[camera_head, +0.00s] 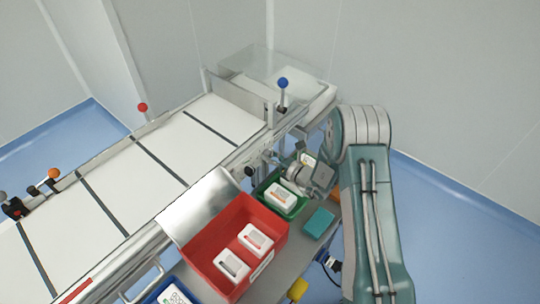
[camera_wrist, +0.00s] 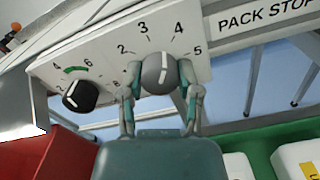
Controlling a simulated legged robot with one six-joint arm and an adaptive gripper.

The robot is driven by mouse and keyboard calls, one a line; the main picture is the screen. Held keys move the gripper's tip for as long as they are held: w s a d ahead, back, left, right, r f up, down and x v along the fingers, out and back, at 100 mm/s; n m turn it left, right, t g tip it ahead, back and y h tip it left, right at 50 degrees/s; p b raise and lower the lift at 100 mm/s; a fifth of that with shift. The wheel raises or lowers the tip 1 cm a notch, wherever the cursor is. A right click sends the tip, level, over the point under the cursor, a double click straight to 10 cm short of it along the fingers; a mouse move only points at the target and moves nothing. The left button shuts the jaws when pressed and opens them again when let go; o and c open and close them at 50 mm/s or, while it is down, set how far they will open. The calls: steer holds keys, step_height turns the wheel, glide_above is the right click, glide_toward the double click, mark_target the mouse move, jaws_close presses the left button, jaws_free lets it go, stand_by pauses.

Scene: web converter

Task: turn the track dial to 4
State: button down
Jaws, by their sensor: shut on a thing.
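In the wrist view, a round grey dial (camera_wrist: 158,76) with a white pointer line sits on a white panel (camera_wrist: 115,45) among the printed numbers 2, 3, 4 and 5. The line points nearly straight up, between the 3 and the 4. My gripper (camera_wrist: 161,80) is shut on this dial, with one finger on its left side and one on its right. In the head view, my gripper (camera_head: 275,161) reaches the machine's side rail; the grey dial is too small and covered to make out there.
A black knob (camera_wrist: 80,96) with its own scale and green arc sits left of the dial. A "PACK STOP" label (camera_wrist: 267,17) is at the right. Below stand a red bin (camera_head: 205,244) and a green tray (camera_head: 298,209) holding white packs. A conveyor (camera_head: 160,165) runs alongside.

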steer(key=shift+w+m, duration=0.15)
steer(key=shift+m, duration=0.95)
steer(key=shift+d+r, duration=0.1)
steer(key=shift+c, duration=1.5)
jaws_free()
steer(key=v, duration=1.1)
steer(key=shift+s+d, duration=0.3)
